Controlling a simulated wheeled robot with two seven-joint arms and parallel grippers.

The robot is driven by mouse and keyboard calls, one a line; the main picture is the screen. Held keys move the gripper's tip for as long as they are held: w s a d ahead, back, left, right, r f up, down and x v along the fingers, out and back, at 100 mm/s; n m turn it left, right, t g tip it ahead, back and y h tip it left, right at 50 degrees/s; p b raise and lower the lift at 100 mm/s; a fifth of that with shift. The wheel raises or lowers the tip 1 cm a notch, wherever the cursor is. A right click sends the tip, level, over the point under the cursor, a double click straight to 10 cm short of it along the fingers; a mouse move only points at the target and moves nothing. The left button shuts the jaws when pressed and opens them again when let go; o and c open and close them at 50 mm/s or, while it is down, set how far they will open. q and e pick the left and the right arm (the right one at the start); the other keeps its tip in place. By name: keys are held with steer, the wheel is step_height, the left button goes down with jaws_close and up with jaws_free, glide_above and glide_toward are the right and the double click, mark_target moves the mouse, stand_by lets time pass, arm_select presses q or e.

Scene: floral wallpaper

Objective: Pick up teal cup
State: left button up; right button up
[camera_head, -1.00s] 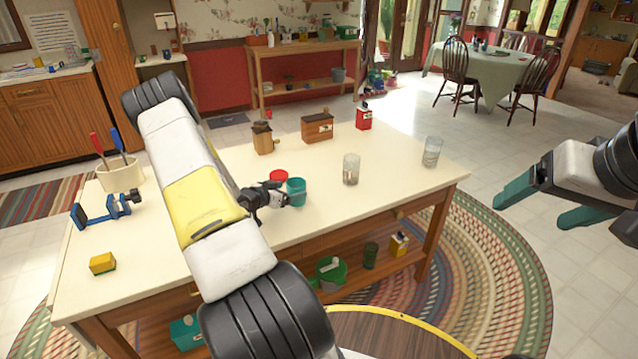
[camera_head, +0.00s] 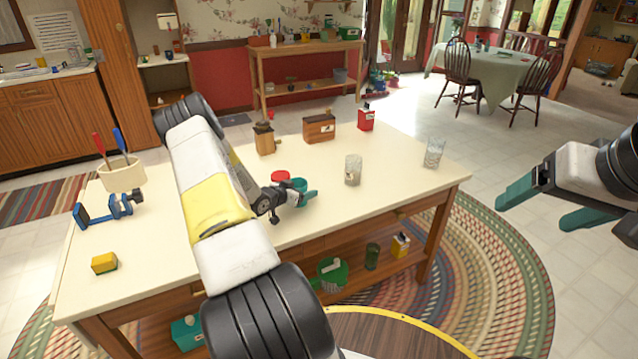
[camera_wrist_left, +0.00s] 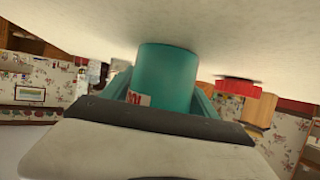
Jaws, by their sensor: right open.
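The teal cup (camera_head: 299,184) stands on the cream-topped table (camera_head: 240,290), beside a red round item (camera_head: 280,176). The left wrist view shows the cup (camera_wrist_left: 165,75) close up, with red and white lettering. My left gripper (camera_head: 303,196) is low at the cup; one teal finger shows along its near side. In the left wrist view the teal fingers lie on either side of the cup, apart from each other. Their tips are partly hidden, so firm contact does not show. My right gripper (camera_head: 538,208) is open and empty, off the table at the right.
Two clear glasses (camera_head: 353,170) (camera_head: 434,152) stand right of the cup. Wooden boxes (camera_head: 319,128) and a red tin (camera_head: 366,120) stand behind. A utensil crock (camera_head: 122,176), blue clamp (camera_head: 105,209) and yellow block (camera_head: 104,263) are at left. The front right tabletop is clear.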

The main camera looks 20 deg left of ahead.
arm_select(q)
steer(key=c, duration=1.1)
steer(key=shift+r, duration=0.15)
